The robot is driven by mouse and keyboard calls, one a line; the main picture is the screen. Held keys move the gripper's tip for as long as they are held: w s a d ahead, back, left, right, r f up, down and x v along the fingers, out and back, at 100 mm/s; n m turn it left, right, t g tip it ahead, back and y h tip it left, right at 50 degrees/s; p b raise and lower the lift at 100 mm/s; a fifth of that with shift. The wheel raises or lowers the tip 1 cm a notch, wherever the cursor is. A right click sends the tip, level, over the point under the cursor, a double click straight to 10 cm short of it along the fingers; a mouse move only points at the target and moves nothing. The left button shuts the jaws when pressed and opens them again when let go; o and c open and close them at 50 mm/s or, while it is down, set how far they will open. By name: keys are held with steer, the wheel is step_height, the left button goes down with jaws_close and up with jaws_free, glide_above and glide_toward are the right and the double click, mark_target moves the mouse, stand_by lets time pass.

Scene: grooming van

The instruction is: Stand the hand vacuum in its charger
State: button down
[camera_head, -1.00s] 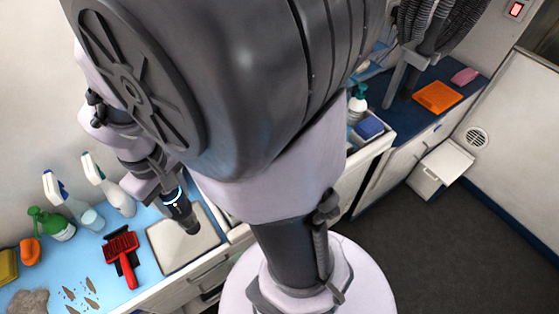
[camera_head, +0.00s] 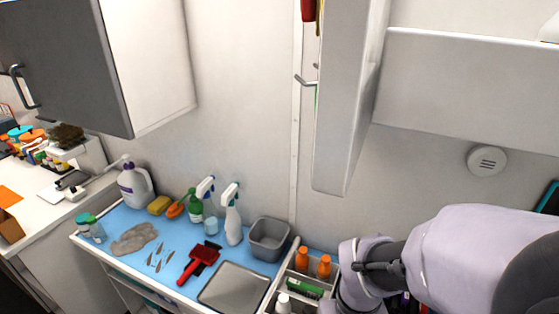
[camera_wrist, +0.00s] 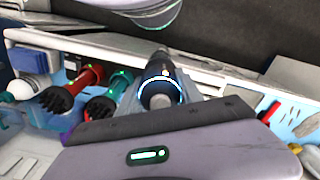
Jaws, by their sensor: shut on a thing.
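The hand vacuum (camera_wrist: 159,68) is a dark, slim cylinder with a glowing pale-blue ring, seen end-on in the wrist view. My gripper (camera_wrist: 160,100) is shut on it, and the vacuum points away from the wrist, toward the top of the picture. In the head view my arm fills the lower right; my gripper and the vacuum are hidden or out of frame there. I cannot make out the charger in either view.
A blue-topped counter (camera_head: 130,272) holds a red brush (camera_head: 199,263), a grey bin (camera_head: 268,239), spray bottles (camera_head: 233,215) and a pale tray (camera_head: 235,288). An organiser with orange bottles (camera_head: 302,258) is beside my arm. A white wall panel (camera_head: 345,110) juts out above.

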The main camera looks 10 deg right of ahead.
steer(key=shift+w+d+r+p, duration=0.25)
steer(key=shift+r+p, duration=0.15)
steer(key=shift+p, duration=0.2)
steer(key=shift+w+d+r+p, duration=0.1)
steer(key=shift+w+r+p, duration=0.1)
steer(key=shift+r+p, duration=0.3)
steer(key=shift+w+d+f+p, duration=0.1)
steer(key=shift+d+f+p, duration=0.15)
steer(key=shift+p, duration=0.9)
steer(key=w+d+f+b, duration=0.1)
steer(key=w+d+b, duration=0.1)
steer(key=w+d, duration=0.55)
step_height(320, 180, down, 7)
steer(key=w+a+b, duration=0.1)
steer(key=b, duration=0.1)
steer(key=shift+a, duration=0.4)
steer(key=shift+f, duration=0.2)
steer(key=shift+f+b, duration=0.15)
steer(key=shift+b, duration=0.2)
steer(key=c, duration=0.8)
jaws_free()
steer(key=shift+r, duration=0.2)
